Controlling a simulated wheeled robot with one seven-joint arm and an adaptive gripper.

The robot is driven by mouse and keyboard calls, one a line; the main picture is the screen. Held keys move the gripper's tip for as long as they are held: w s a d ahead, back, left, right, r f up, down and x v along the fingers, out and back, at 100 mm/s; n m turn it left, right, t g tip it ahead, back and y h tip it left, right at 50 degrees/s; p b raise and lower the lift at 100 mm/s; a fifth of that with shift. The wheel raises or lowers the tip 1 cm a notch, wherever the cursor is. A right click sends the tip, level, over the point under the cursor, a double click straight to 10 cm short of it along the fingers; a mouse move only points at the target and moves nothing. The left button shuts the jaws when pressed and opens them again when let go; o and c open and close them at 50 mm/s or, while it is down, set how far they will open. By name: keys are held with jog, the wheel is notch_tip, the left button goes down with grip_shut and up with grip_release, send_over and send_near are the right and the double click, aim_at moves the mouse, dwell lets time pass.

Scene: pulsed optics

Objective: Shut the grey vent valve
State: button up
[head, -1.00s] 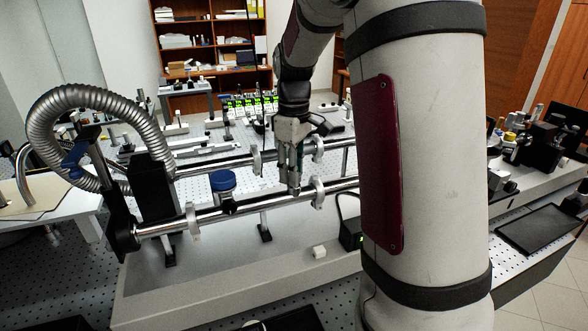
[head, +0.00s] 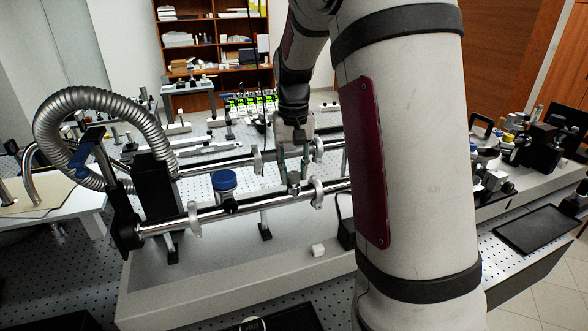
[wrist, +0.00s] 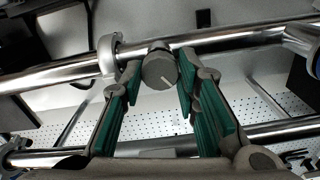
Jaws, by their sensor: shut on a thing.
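The grey vent valve (wrist: 158,70) is a round grey knob with a white line, on a steel pipe. In the wrist view the line slants down to the right. My gripper (wrist: 160,78) has its green-padded fingers on either side of the knob, shut on it. In the head view my gripper (head: 293,168) reaches down to the grey knob (head: 294,180) on the near pipe. The fingers partly show there.
Two parallel steel pipes (head: 255,201) run across the bench, held by ring clamps (head: 317,193). A blue-capped part (head: 224,181) stands left of my gripper. A ribbed metal hose (head: 85,98) loops at the left, near a blue handle (head: 80,163).

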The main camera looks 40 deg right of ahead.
aim_at(294, 174)
jog(key=m, duration=0.6)
jog(key=shift+m, duration=0.3)
dwell(0.4)
jog(key=o, duration=1.2)
jog(key=shift+c, duration=0.2)
notch_tip(294, 174, up, 12)
